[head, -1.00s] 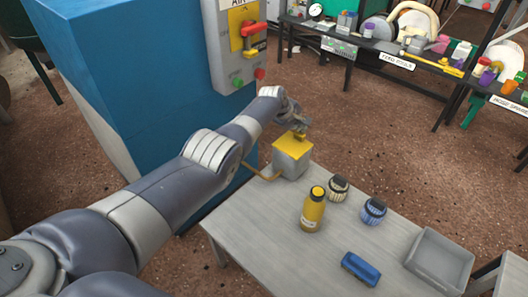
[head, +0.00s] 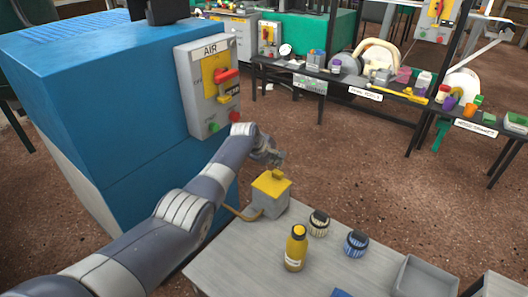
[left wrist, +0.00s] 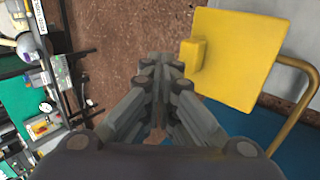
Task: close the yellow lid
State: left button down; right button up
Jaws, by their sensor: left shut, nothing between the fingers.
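The yellow lid (head: 270,187) lies flat, as far as I can tell, on top of a grey box (head: 271,204) at the far left corner of the table. A small yellow tab stands at its far edge. My left gripper (head: 277,163) is shut and empty, just above and behind that tab. In the left wrist view the lid (left wrist: 240,55) fills the upper right, and the shut fingertips (left wrist: 160,65) are close beside the tab (left wrist: 193,55). I cannot tell whether they touch it. My right gripper is not in view.
A yellow bottle (head: 296,248), two small jars (head: 318,223) (head: 355,244), a partly visible blue object (head: 341,293) and a grey tray (head: 424,278) are on the table (head: 235,260). A blue cabinet (head: 120,110) with an air switch panel (head: 208,85) stands left, near my arm.

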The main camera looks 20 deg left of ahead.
pick_arm(q)
jog(key=v, duration=1)
jog(key=shift+s, duration=0.25)
